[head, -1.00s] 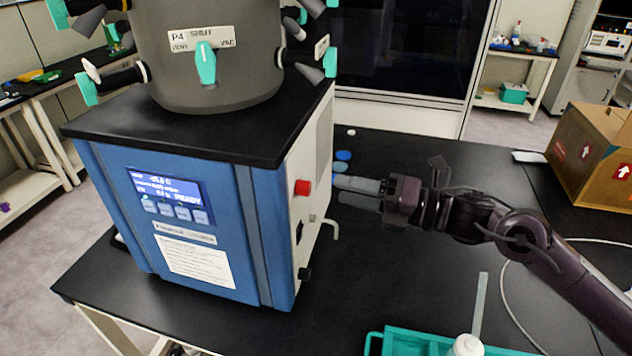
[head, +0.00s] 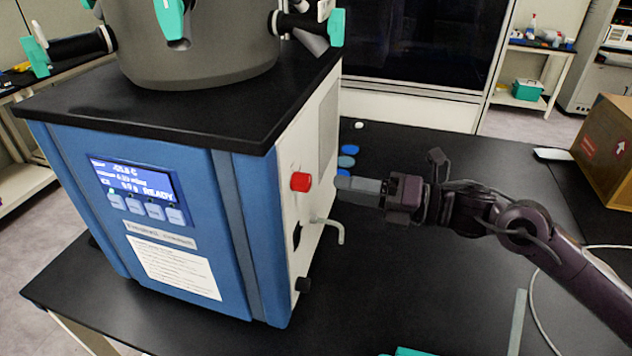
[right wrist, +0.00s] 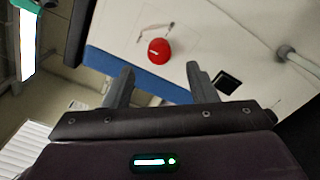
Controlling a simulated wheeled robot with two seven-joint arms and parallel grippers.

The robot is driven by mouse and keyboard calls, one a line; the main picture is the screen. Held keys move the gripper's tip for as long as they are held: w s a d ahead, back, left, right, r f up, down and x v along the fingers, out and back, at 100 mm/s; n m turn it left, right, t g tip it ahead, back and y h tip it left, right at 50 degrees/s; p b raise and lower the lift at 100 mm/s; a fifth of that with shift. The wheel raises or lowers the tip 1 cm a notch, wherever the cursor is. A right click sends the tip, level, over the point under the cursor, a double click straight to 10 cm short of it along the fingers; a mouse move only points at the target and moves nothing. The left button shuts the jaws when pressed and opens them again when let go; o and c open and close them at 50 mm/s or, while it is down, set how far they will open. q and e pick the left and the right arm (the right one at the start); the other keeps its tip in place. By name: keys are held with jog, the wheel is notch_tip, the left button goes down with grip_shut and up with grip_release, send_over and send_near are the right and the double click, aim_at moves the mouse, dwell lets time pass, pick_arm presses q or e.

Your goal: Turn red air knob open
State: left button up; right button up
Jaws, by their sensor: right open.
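The red air knob (head: 300,181) sticks out from the white right side panel of the blue freeze dryer (head: 190,215). In the right wrist view the red knob (right wrist: 159,50) shows as a round red cap with a small white mark, beyond and between my fingertips. My right gripper (head: 345,188) is to the right of the knob at about its height, fingers pointing at the panel. In the right wrist view my right gripper (right wrist: 160,75) is open and empty, apart from the knob. My left gripper is not in view.
Blue caps (head: 347,155) lie on the black bench behind my gripper. A cardboard box (head: 608,150) stands at the right.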

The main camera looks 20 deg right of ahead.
aim_at(310, 183)
jog(key=p+x, duration=0.2)
jog(key=x, duration=0.3)
jog(key=shift+w+r, duration=0.1)
jog(key=shift+r, duration=0.1)
jog(key=shift+w+a+f, duration=0.15)
jog(key=shift+w+a, duration=0.1)
jog(key=shift+a, duration=0.4)
jog(key=c, duration=1)
